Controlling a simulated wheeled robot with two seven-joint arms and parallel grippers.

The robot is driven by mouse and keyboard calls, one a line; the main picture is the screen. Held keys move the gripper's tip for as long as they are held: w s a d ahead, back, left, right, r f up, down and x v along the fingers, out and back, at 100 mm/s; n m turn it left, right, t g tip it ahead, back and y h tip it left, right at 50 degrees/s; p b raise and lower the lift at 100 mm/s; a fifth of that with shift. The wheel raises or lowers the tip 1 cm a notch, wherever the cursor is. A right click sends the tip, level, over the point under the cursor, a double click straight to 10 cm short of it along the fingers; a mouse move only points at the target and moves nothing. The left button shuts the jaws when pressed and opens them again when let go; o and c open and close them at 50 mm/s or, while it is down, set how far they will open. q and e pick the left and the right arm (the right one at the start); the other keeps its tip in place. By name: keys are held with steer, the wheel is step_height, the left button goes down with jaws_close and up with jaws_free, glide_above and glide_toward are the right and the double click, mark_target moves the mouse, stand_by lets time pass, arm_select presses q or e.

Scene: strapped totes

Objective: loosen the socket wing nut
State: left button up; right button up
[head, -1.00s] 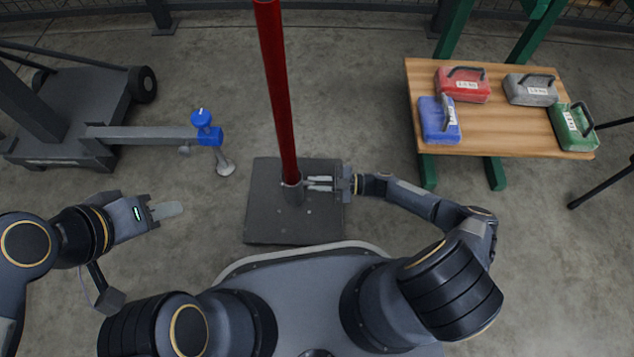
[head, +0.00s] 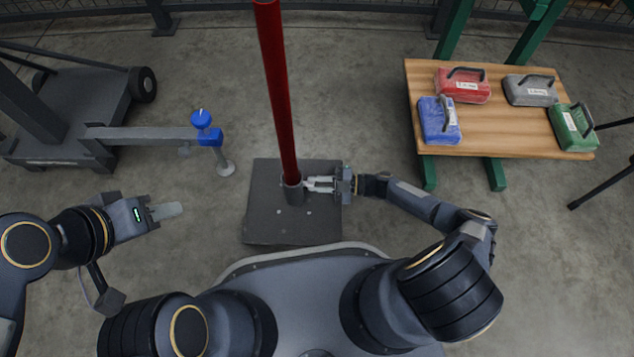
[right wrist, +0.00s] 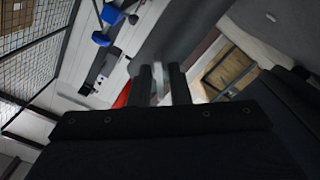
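A red post (head: 277,90) stands upright in a dark socket (head: 293,193) on a square dark base plate (head: 265,218). My right gripper (head: 308,185) is level with the socket at its right side, fingertips up against it. The socket wing nut is too small to make out in the head view. In the right wrist view, the fingers (right wrist: 160,82) are close together with a pale, blurred piece between them, apparently the wing nut (right wrist: 157,84). My left gripper (head: 180,209) hangs over bare floor at the left, away from the post; its finger gap cannot be seen.
A dark wheeled stand (head: 75,100) at the left has an arm with a blue clamp (head: 207,130).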

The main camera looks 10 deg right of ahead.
steer(key=shift+o, duration=1)
steer(key=s+d, duration=0.1)
steer(key=d, duration=0.6)
steer(key=shift+s+d+p, duration=0.25)
steer(key=shift+d+p, duration=0.1)
steer(key=shift+p, duration=0.1)
